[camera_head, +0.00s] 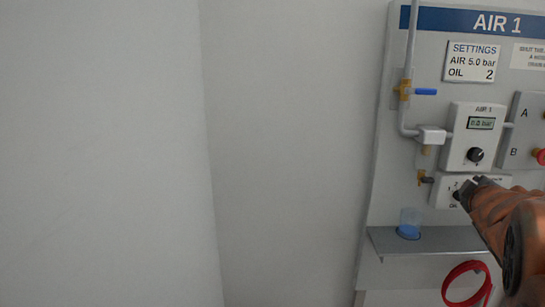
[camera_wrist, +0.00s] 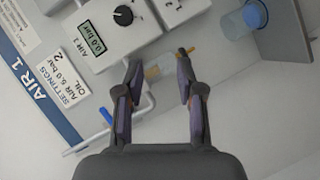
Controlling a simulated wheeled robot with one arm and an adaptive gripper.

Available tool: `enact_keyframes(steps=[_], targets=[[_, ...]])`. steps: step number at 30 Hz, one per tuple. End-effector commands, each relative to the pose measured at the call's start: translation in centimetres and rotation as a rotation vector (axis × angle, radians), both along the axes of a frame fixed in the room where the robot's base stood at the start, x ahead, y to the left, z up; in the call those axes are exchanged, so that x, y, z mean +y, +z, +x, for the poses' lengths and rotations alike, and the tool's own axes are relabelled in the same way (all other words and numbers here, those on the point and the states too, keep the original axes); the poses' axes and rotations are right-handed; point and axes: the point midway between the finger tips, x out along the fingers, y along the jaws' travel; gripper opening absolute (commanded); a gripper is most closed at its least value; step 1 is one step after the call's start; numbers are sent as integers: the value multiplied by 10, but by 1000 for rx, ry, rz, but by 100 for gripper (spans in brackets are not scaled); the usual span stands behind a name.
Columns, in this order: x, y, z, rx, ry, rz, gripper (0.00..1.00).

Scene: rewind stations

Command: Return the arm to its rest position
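My gripper (camera_head: 472,187) is in front of the AIR 1 panel (camera_head: 384,190), at the lower small plate (camera_head: 441,190) with oil markings, and partly covers it. In the wrist view my gripper (camera_wrist: 162,72) has its two fingers apart with nothing held between them. Part of the yellowish fitting under the filter shows between and beyond the fingers. I cannot tell whether a fingertip touches the panel. My orange arm reaches in from the right edge of the head view.
The regulator box (camera_head: 458,150) has a black knob (camera_head: 476,154) and a display (camera_wrist: 97,42) reading about 0.0 bar. The left is bare wall.

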Motion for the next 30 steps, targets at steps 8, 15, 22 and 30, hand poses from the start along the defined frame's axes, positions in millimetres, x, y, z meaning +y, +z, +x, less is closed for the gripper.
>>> enact_keyframes(steps=[8,15,22,30], targets=[[37,2,-48,148,-201,329,38],[98,-14,-109,352,-352,599,38],[177,-15,-187,616,-474,810,38],[255,3,-283,942,-584,940,38]])
